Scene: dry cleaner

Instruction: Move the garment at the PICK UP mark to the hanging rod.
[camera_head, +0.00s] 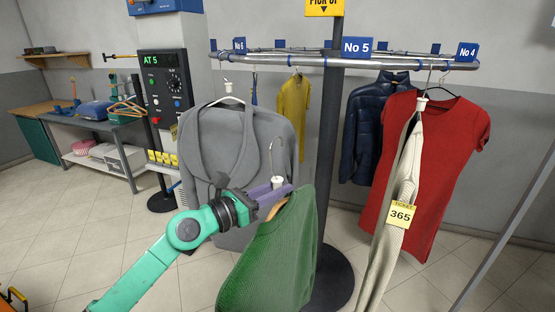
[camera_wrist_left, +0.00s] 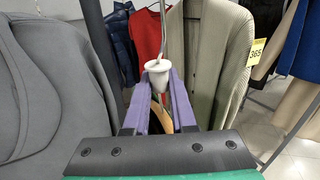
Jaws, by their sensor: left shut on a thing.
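A green knit garment (camera_head: 272,255) hangs on a wooden hanger with a white collar (camera_head: 278,182) and a bare metal hook (camera_head: 271,155). My left gripper (camera_head: 277,190) is shut on this hanger just below the hook. The left wrist view shows the white collar (camera_wrist_left: 157,72) at the purple fingertips (camera_wrist_left: 158,88). The hook's top stands free in front of the grey jacket in the head view. The PICK UP sign (camera_head: 324,6) tops the dark post. I cannot clearly make out a separate hanging rod. My right gripper is out of view.
The carousel rail (camera_head: 290,58) carries a grey jacket (camera_head: 235,150), a cream garment (camera_head: 398,200) with ticket 365 (camera_head: 400,215), a red dress (camera_head: 440,150) and others. The dark post (camera_head: 328,150) stands right behind the green garment. A slanted grey pole (camera_head: 505,235) is at right.

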